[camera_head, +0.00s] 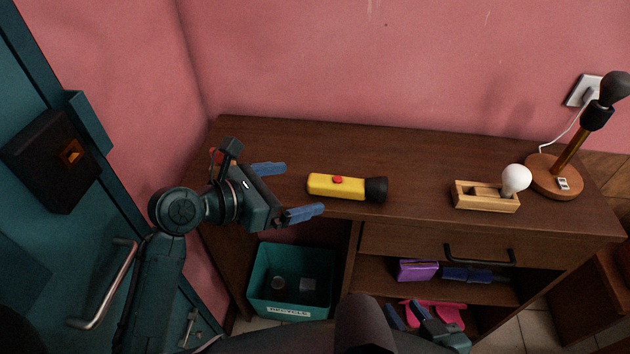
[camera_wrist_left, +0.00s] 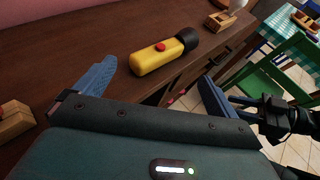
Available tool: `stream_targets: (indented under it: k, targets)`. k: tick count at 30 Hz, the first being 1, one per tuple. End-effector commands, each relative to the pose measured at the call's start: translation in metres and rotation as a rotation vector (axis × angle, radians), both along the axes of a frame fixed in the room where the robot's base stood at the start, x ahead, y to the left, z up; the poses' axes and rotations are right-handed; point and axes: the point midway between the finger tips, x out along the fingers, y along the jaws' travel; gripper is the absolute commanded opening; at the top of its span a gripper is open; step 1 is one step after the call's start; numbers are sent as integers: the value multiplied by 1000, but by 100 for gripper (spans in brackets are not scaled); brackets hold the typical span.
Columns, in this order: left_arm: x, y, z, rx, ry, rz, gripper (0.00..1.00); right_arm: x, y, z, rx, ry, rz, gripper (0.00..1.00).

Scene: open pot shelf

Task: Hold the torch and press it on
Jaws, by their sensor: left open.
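The torch (camera_head: 345,187), yellow with a red button and a black head, lies on its side on the brown desk top, its head pointing right. It also shows in the left wrist view (camera_wrist_left: 162,52). My left gripper (camera_head: 296,190) is open and empty, just left of the torch's yellow end. Its blue fingers point toward the torch, which is not between them. My right gripper (camera_head: 407,311) is low in front of the desk, far below the torch. Its blue fingers look apart, with nothing seen between them.
The desk (camera_head: 270,134) also carries a wooden box (camera_head: 486,204) with a white bulb (camera_head: 516,179) and a lamp (camera_head: 562,163) at the right. A teal recycle bin (camera_head: 291,309) stands underneath. A purple item (camera_head: 417,270) lies on the shelf. The desk around the torch is clear.

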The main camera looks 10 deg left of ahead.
Motion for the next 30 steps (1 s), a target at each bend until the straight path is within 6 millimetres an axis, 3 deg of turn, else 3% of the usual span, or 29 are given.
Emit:
stream_targets:
  k: [9, 15, 28, 30]
  targets:
    - [39, -42, -23, 0, -1, -1, 96, 0, 0, 0, 0, 0, 0, 36]
    - [55, -60, -34, 2, -1, -1, 96, 0, 0, 0, 0, 0, 0, 36]
    - [62, -67, -38, 3, -4, -1, 96, 0, 0, 0, 0, 0, 0, 36]
    - [62, -67, -38, 3, -3, -1, 92, 0, 0, 0, 0, 0, 0, 36]
